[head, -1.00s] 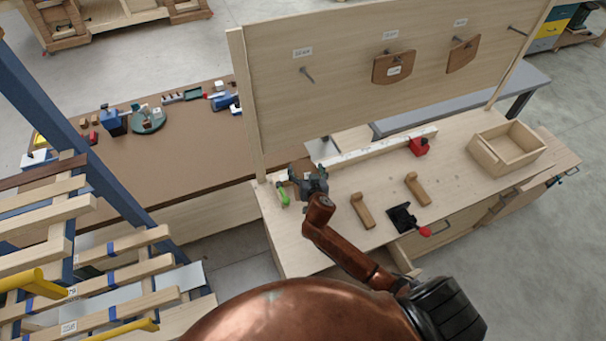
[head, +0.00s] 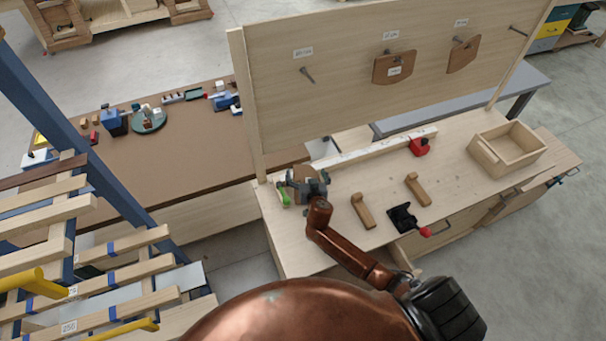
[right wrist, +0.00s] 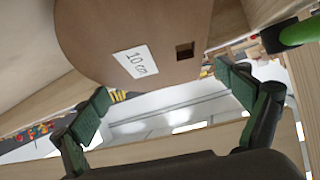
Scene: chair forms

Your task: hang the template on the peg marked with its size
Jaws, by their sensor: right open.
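A brown template (right wrist: 160,40) fills the upper part of the right wrist view, with a white "10 cm" label and a square hole. In the head view its brown edge (head: 311,170) shows just behind my right gripper (head: 303,186), near the bench's back left corner. My right gripper's green-padded fingers (right wrist: 165,103) are spread apart, with the template in front of them, not clamped. An empty peg (head: 308,75) is at the board's left under a label (head: 302,52) too small to read. My left gripper is not in view.
Two brown templates (head: 380,70) (head: 463,55) hang on the board's middle pegs; another bare peg (head: 517,30) is at right.

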